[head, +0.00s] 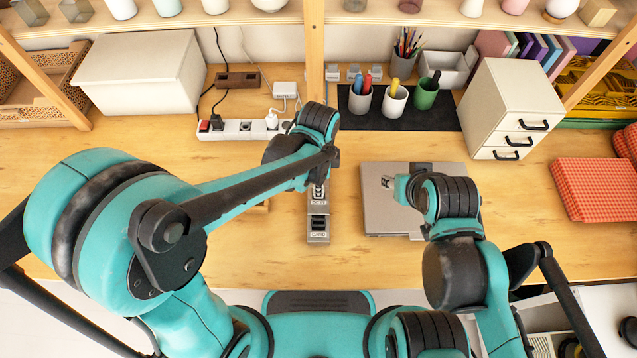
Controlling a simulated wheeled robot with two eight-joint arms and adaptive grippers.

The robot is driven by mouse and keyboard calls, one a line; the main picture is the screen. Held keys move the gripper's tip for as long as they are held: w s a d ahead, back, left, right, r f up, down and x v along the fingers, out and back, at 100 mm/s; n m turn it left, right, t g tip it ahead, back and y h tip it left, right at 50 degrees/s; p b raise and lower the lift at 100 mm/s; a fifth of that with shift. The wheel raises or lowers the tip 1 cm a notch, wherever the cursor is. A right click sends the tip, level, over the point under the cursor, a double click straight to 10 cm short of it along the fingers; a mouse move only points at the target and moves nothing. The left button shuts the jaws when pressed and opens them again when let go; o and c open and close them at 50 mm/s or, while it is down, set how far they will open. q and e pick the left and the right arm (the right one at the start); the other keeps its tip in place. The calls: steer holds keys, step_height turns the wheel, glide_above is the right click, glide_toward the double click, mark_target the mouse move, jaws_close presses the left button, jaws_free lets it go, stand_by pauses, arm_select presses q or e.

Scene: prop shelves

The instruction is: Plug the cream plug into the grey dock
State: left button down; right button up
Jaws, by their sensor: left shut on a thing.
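The grey dock (318,228) stands on the wooden desk near the middle, long and narrow, with labelled sockets on top. Its far end is covered by my left arm. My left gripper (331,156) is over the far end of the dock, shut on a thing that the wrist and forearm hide. I cannot make out the cream plug itself, nor whether it touches the dock. My right wrist hangs over the grey laptop (385,215), to the right of the dock. Its fingers cannot be made out.
A white power strip (232,131) with plugs lies behind my left arm. Pen cups (396,99) stand on a dark mat (433,119). A white drawer unit (508,105) and red checked cloth (590,188) are at right. A lidded white box (140,75) is back left. The desk's left front is clear.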

arm_select(q)
steer(key=c, duration=1.3)
jaws_free()
steer(key=shift+o, duration=0.2)
step_height(320, 180, up, 12)
steer(key=s+a+n+t, duration=0.2)
steer(key=a+n+t, duration=0.1)
steer(key=a+n, duration=0.6)
steer(key=s+a+n+t, duration=0.3)
steer(key=a+n+t, duration=0.1)
steer(key=a+n, duration=0.4)
steer(key=shift+a+f+n, duration=0.35)
steer(key=shift+a+n, duration=0.05)
steer(key=shift+n, duration=0.1)
